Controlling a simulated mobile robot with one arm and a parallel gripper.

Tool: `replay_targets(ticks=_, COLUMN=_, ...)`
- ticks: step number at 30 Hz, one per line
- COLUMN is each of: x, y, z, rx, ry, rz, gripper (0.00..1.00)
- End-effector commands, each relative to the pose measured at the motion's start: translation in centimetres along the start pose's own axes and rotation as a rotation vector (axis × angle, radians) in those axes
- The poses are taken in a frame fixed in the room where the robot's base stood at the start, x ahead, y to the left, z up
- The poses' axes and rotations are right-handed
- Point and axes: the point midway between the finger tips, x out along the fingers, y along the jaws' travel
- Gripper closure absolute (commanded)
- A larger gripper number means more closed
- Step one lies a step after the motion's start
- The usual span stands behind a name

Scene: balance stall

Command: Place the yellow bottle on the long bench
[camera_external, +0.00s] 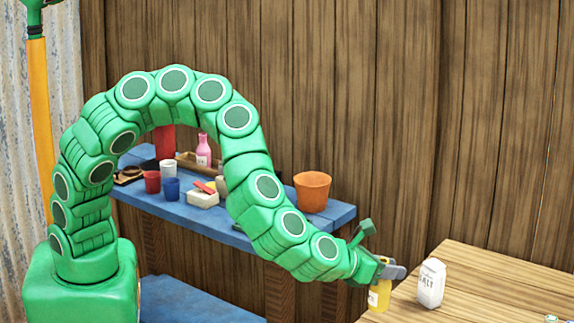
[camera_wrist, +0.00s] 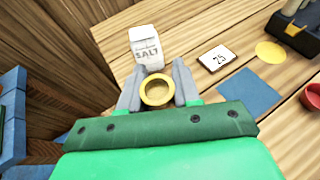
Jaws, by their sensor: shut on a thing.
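My gripper (camera_external: 391,270) is shut on the yellow bottle (camera_external: 379,296), at the left edge of the wooden table. In the wrist view the bottle (camera_wrist: 157,90) shows from above as a yellow ring between the two grey fingers of my gripper (camera_wrist: 158,78). The bottle looks upright. I cannot tell whether its base touches the tabletop. A blue bench (camera_external: 335,214) stands against the wall behind my arm, and the wooden table (camera_external: 480,270) is at the right. The pictures do not settle which is the long bench.
A white salt box (camera_external: 431,283) stands just beyond the bottle. The blue bench holds an orange pot (camera_external: 312,191), a pink bottle (camera_external: 203,151) and several cups. In the wrist view, a "75" card (camera_wrist: 217,57), a blue square (camera_wrist: 247,94) and a red bowl (camera_wrist: 312,97) lie right.

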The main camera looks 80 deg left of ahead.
Motion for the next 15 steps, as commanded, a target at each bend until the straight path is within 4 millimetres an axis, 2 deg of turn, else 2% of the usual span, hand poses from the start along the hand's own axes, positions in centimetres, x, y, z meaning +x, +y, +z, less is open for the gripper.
replay_targets(ticks=6, x=1.9, y=-0.9, z=-1.4, rx=0.005, ry=0.001, rz=-0.001, gripper=1.0)
replay_targets(ticks=15, x=3.0, y=-1.4, z=-2.0, rx=0.001, ry=-0.001, rz=0.0, gripper=1.0)
